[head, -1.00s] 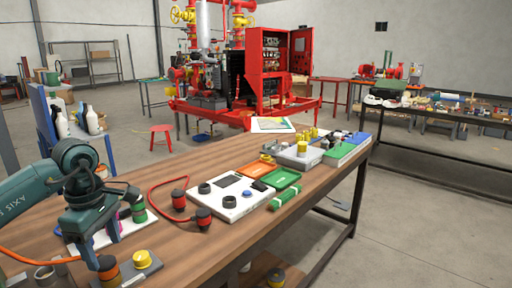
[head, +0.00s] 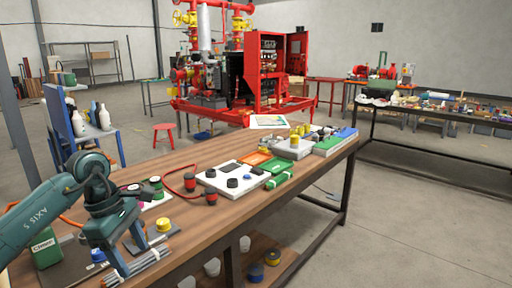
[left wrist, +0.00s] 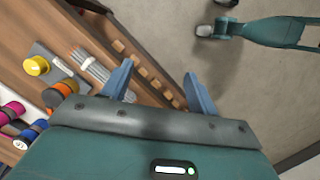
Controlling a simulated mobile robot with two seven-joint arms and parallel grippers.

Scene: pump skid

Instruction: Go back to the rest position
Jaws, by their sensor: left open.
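My left gripper (head: 128,248) is in the head view at the lower left, over the front part of the wooden table (head: 235,215). In the left wrist view its two fingers (left wrist: 158,88) are spread wide with nothing between them. The table's front edge shows behind them. A bundle of grey rods (head: 140,266) lies close by the fingers in the head view; the left wrist view shows it left of the fingers (left wrist: 90,66). A yellow cap (head: 163,225) sits on a grey plate beyond.
A white panel (head: 230,180), an orange tray (head: 254,158) and a green tray (head: 277,168) stand farther along the table. A green box (head: 45,250) is near my left arm. Pots and spools (head: 272,257) sit on the shelf below. Open floor (head: 400,230) lies to the right.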

